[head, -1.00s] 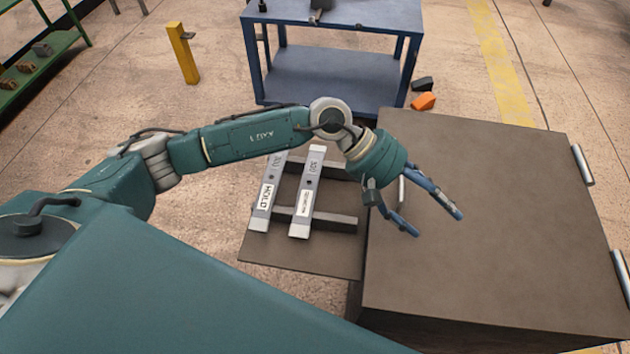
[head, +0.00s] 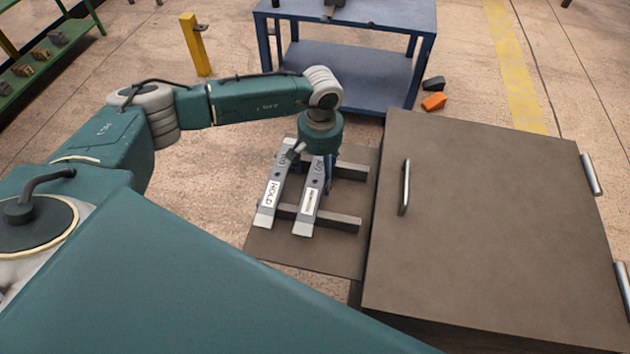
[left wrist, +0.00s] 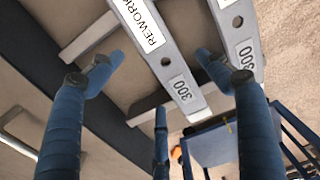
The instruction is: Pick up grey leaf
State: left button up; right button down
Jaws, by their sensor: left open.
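Two long flat grey leaves lie side by side across dark rails (head: 345,222) on a low rack. The left leaf (head: 268,197) has a HOLD label; it shows at the upper right of the left wrist view (left wrist: 243,32). The right leaf (head: 307,203) has a white label, which reads REWORK in the left wrist view (left wrist: 165,58). My left gripper (head: 315,168) is open and empty, pointing down at the far half of the right leaf. In the left wrist view its fingers (left wrist: 140,72) are spread to both sides of that leaf. My right gripper is not in view.
A brown box (head: 500,220) with a metal handle (head: 405,187) stands close right of the rack. A blue table (head: 345,75) is behind. A yellow post (head: 195,45) and a green shelf (head: 55,55) stand left. An orange block (head: 434,102) lies on the floor.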

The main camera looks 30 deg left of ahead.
aim_at(319, 182)
pick_arm(q)
jog(key=f+p, duration=0.1)
jog(key=f, duration=0.3)
jog(key=shift+s+f, duration=0.1)
jog(key=shift+s, duration=0.1)
jog(key=c, duration=1.9)
jog(key=shift+w, duration=0.1)
grip_shut()
jog(key=shift+r, duration=0.2)
